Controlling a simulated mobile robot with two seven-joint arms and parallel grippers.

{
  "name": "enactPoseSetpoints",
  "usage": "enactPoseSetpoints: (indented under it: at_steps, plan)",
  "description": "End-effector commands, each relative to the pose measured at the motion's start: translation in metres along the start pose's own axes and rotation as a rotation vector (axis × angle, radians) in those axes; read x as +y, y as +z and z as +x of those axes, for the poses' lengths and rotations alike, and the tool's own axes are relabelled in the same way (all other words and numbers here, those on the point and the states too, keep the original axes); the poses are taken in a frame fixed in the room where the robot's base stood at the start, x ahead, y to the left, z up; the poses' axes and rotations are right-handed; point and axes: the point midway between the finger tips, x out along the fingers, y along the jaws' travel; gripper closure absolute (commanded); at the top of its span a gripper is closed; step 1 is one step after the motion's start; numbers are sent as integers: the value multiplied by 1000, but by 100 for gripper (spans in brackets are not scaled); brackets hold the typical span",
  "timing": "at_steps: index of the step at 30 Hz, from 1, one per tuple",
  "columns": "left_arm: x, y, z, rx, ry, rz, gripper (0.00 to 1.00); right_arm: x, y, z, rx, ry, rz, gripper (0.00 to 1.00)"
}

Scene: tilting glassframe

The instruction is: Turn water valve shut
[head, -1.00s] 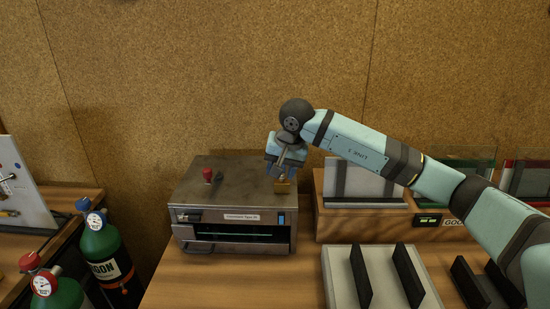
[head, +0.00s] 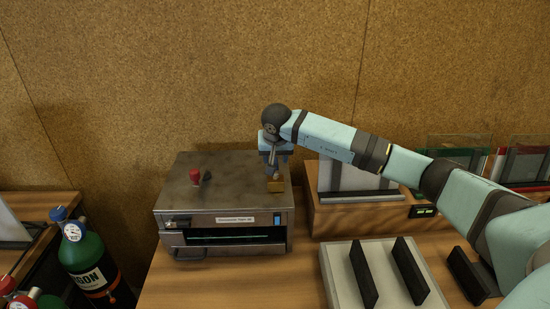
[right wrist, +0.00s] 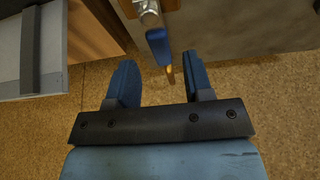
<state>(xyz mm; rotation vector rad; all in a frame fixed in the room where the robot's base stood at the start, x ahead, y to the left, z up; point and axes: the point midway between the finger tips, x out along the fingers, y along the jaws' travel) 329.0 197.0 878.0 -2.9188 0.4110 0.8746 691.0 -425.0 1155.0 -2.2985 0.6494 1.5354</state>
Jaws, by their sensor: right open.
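The water valve shows in the right wrist view as a blue lever handle (right wrist: 157,42) on a metal fitting. In the head view a brass-coloured block (head: 275,186), likely part of the valve, sits at the right end of the metal machine's top (head: 232,178). My right gripper (head: 272,164) is just above and behind that block. In the right wrist view my right gripper (right wrist: 160,60) is open, its two blue fingers on either side of the handle's tip in the picture. I cannot tell whether either finger touches the handle. My left gripper is out of view.
A red knob (head: 195,176) stands on the machine's top. Green gas cylinders (head: 92,265) stand at left. To the right are a wooden box with a small display (head: 424,211) and a pale tray (head: 345,280) with black bars. The table before the machine is clear.

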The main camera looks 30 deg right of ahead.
Motion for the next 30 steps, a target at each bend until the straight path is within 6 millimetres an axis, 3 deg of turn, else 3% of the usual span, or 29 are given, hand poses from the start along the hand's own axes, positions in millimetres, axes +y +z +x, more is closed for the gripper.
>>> enactPoseSetpoints:
  at_steps: [6,16,22,30]
  plan:
    - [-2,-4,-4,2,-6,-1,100,0,0,22,-1,-1,0,53]
    - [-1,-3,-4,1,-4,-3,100,0,0,26,0,-1,0,53]
    - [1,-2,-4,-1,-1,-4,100,0,0,26,0,-1,0,97]
    - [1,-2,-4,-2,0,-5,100,0,-1,26,0,0,2,100]
